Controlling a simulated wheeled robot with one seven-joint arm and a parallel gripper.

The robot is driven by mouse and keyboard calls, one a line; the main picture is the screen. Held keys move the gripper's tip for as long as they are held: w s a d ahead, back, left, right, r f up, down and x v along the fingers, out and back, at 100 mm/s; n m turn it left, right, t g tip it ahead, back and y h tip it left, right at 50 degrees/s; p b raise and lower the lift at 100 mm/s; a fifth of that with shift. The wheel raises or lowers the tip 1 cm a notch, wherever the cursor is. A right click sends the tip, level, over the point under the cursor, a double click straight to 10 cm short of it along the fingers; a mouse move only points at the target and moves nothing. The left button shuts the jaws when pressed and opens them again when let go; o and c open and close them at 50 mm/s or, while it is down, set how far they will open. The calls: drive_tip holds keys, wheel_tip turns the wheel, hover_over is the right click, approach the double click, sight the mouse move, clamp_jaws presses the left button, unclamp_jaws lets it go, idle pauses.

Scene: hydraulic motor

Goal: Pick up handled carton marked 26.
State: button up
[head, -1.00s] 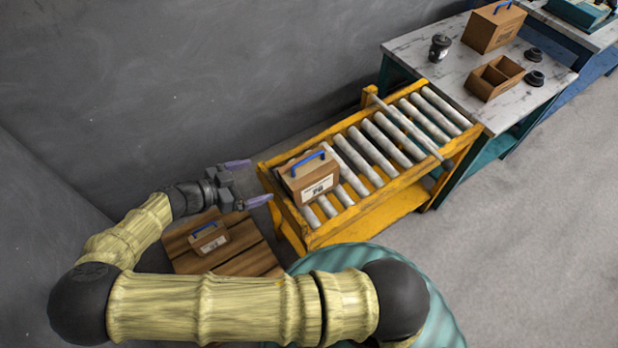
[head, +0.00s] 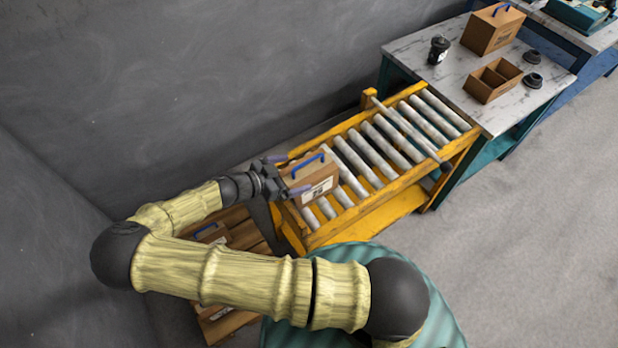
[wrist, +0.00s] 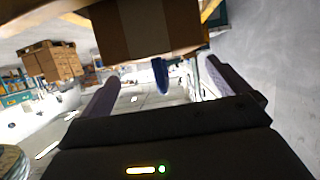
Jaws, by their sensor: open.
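A brown carton (head: 311,178) with a blue handle (head: 308,160) and a white label stands on the near-left end of the roller conveyor. The label's number is too small to read surely. My gripper (head: 286,175) is open at the carton's left end, its purple fingers pointing towards it. In the wrist view the carton (wrist: 150,28) fills the top, and its blue handle (wrist: 160,76) shows between the two spread fingers. I cannot tell whether the fingers touch the carton. A second blue-handled carton (head: 212,233) lies mostly hidden behind my arm on a wooden pallet.
The yellow conveyor (head: 385,210) has grey rollers and a bar lying across its far part. Beyond it a marble-topped table (head: 435,68) holds another handled carton (head: 493,30), an open divided box (head: 492,80) and dark parts. A grey wall (head: 200,80) stands behind.

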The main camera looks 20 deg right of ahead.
sight(307, 170)
drive_tip(key=shift+d, duration=0.1)
drive_tip(key=p+x, duration=0.1)
drive_tip(key=x, duration=0.4)
drive_tip(key=shift+f, duration=0.25)
idle(0.4)
drive_tip(key=c, duration=1.9)
drive_tip(key=shift+w+r, duration=0.1)
drive_tip(key=shift+r, duration=0.05)
